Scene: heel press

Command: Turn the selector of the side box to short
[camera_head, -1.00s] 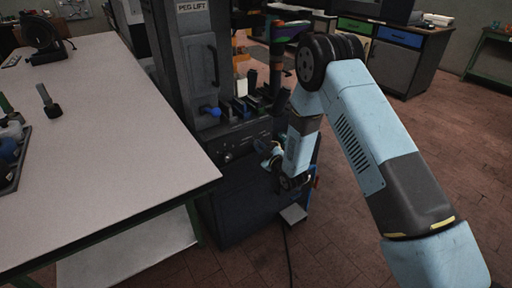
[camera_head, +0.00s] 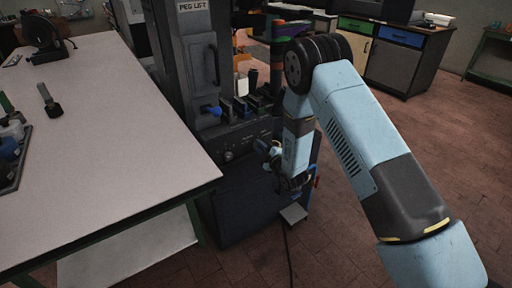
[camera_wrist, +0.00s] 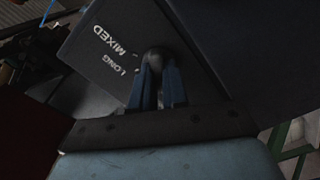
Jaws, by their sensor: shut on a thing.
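The side box (camera_wrist: 90,62) shows in the wrist view as a dark tilted face with the white words MIXED and LONG; the word short is not visible there. Its selector (camera_wrist: 154,54), a dark rounded knob, sits to the right of these words. My gripper (camera_wrist: 157,72) is shut on the selector, one blue finger on each side. Which mark the selector points to cannot be told. In the head view my gripper (camera_head: 272,155) is at the right front of the dark machine marked PEG LIFT (camera_head: 193,5), and my arm hides most of the box.
A long pale table (camera_head: 110,140) stands left of the machine, with a dark tray (camera_head: 12,165) at its left edge. A blue-knobbed handle (camera_head: 213,110) sticks out of the machine front. A cable runs down to the floor. Open brick floor (camera_head: 350,230) lies to the right.

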